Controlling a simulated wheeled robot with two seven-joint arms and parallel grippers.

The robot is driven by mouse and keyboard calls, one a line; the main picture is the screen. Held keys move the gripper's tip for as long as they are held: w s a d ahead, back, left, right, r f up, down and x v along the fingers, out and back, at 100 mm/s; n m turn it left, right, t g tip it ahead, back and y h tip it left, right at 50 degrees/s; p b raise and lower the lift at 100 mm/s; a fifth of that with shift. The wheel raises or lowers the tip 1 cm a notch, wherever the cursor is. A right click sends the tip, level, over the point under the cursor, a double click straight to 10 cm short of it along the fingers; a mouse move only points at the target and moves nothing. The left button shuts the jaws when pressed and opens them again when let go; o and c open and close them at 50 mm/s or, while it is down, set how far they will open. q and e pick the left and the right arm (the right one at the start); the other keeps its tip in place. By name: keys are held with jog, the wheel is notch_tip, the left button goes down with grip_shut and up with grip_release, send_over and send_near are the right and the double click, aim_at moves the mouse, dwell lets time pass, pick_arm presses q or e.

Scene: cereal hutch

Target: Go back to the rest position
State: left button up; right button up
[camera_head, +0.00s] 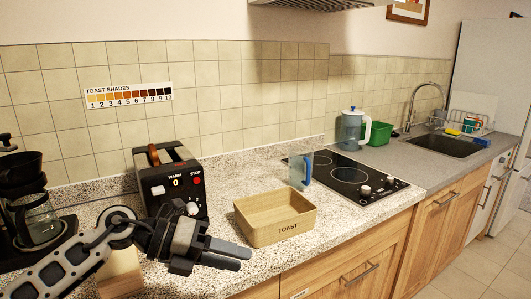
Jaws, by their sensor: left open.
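My left gripper (228,257) is in the head view, reaching in from the lower left over the counter. Its fingers point right and are apart with nothing between them. It is in front of the black toaster (172,187) and left of a wooden box (277,218) labelled TOAST. I cannot see inside the toaster slots. My right gripper is not in view.
A coffee maker (35,210) stands at the far left. A wooden block (122,277) is partly hidden by my left arm. A clear mug (300,170) stands behind the box, near the black cooktop (350,178). The sink (445,145) is farther right.

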pick_arm(q)
jog(key=s+d+n+t+h, duration=0.3)
jog(key=d+n+t+h, duration=0.15)
jog(key=n, duration=0.25)
jog(key=s+a+f+n+t+y, duration=0.1)
jog(key=a+f+n+t+y, duration=0.4)
jog(key=f+n, duration=0.45)
jog(key=s+a+f+n+t+y, duration=0.2)
jog(key=a+f+n+t+y, duration=0.3)
jog(key=n, duration=0.8)
jog(key=s+a+f+n+g+y, duration=0.1)
jog(key=s+f+n+g+y, duration=0.1)
jog(key=s+f, duration=0.4)
jog(key=s+a+f+n+g+y, duration=0.2)
jog(key=s+f+n+g+y, duration=0.1)
jog(key=s+f, duration=0.4)
notch_tip(320, 180, down, 2)
jog(key=shift+s+a+f+n+g, duration=0.1)
jog(key=shift+s+a+n+g, duration=0.35)
jog(key=shift+n, duration=0.8)
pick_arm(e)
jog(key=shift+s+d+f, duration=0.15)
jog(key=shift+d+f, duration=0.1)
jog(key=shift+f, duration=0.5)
